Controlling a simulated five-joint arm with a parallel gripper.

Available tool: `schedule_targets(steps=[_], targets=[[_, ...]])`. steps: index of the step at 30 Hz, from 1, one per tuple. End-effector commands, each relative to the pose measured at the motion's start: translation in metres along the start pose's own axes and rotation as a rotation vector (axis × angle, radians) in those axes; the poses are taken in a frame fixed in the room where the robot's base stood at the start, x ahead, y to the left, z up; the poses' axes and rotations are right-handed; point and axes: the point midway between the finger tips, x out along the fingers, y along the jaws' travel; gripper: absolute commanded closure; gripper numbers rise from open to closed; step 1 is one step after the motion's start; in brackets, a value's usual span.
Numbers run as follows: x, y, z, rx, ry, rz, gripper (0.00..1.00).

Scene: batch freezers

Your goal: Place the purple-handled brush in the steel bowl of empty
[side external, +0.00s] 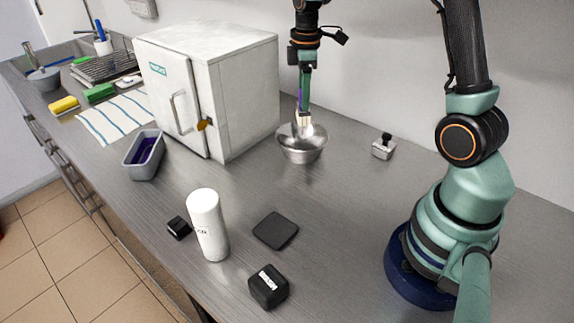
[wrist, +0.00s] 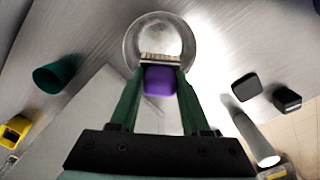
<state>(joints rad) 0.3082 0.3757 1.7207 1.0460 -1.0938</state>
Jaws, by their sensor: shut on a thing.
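The steel bowl (side external: 302,152) stands on the counter to the right of the white freezer. My gripper (side external: 303,98) points down above it, shut on the purple-handled brush. The brush's pale bristles (side external: 303,119) hang down at the bowl's mouth; I cannot tell whether they touch the inside. In the wrist view, the purple handle (wrist: 160,81) sits between my two green fingers, with the bristles over the bowl (wrist: 133,38). Most of the handle is hidden by the fingers in the side view.
The white freezer (side external: 240,95) stands close left of the bowl. A small block (side external: 384,148) sits right of the bowl.

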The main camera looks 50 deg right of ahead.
Motion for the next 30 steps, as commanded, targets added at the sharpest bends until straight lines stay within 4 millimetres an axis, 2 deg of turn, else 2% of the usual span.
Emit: schedule_targets(steps=[15,21,30], targets=[[0.054,0.000,0.000,0.000,-0.001,-0.002,1.00],[0.065,0.000,0.000,0.001,0.000,-0.001,1.00],[0.067,0.000,0.000,0.001,0.000,0.000,1.00]])
